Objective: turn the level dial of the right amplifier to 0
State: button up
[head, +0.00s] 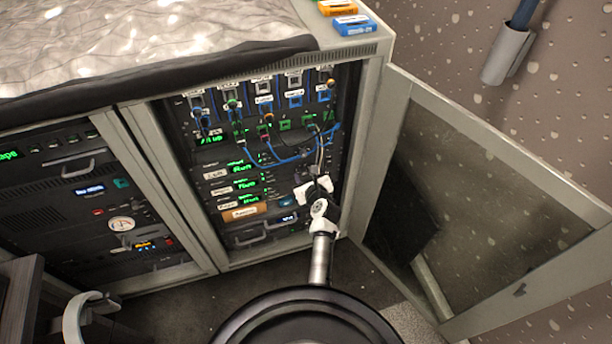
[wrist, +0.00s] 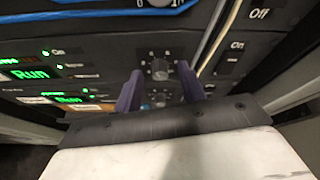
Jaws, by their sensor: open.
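My gripper (head: 316,188) is in front of the right part of the open rack in the head view. In the wrist view its two dark purple fingers are apart, with the gripper (wrist: 160,74) empty. A small dark dial (wrist: 159,68) with pale marks around it shows between and beyond the fingertips; I cannot tell whether they touch it. A second dark knob (wrist: 162,98) is lower between the fingers. The dial's pointer is too small to read. My gripper hides this area in the head view. I cannot tell which unit is the right amplifier.
Units with green "Run" displays (wrist: 30,74) sit left of the dials. Blue cables (head: 290,158) hang across the rack above. Switches marked On and Off (wrist: 237,45) are to the right in the wrist view. The open cabinet door (head: 490,150) stands right of my arm.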

grip_shut()
jog(key=shift+p, duration=0.3)
